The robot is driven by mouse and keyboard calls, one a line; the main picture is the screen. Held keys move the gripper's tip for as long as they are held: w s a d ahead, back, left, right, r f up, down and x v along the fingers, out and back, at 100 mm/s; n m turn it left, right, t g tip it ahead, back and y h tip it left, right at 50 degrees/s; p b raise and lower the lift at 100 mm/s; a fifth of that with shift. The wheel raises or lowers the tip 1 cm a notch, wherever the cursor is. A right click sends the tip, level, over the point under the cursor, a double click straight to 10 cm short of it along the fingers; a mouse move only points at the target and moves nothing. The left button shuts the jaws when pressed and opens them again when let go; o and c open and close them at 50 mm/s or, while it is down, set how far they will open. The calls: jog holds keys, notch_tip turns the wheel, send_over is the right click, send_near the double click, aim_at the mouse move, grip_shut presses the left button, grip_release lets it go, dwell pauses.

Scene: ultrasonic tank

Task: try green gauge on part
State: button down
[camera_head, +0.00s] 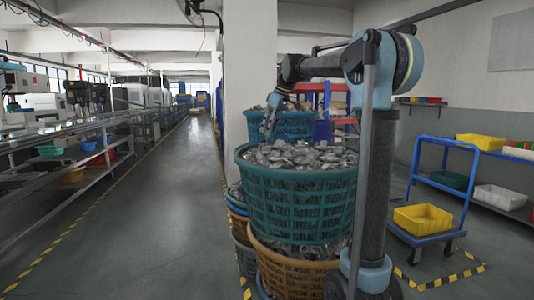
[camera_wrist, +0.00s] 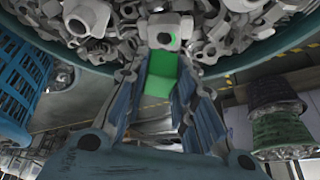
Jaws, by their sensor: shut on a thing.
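The green gauge (camera_wrist: 161,73) shows in the wrist view as a bright green block between my fingers. My gripper (camera_wrist: 165,70) is shut on it. Just beyond its far end is a grey metal part (camera_wrist: 162,27) with a round hole showing green on its rim. I cannot tell whether the gauge touches the part or is inside the hole. In the head view my gripper (camera_head: 269,125) points down at the back left of a teal basket (camera_head: 290,207) heaped with grey metal parts. The gauge is too small to make out there.
The teal basket stands on an orange basket (camera_head: 292,271) of parts. Another blue basket (camera_head: 285,126) is behind. A blue cart (camera_head: 440,240) with yellow bins is at right. The aisle (camera_head: 150,220) at left is clear.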

jog(key=shift+r, duration=0.2)
dwell(0.3)
jog(key=shift+r, duration=1.9)
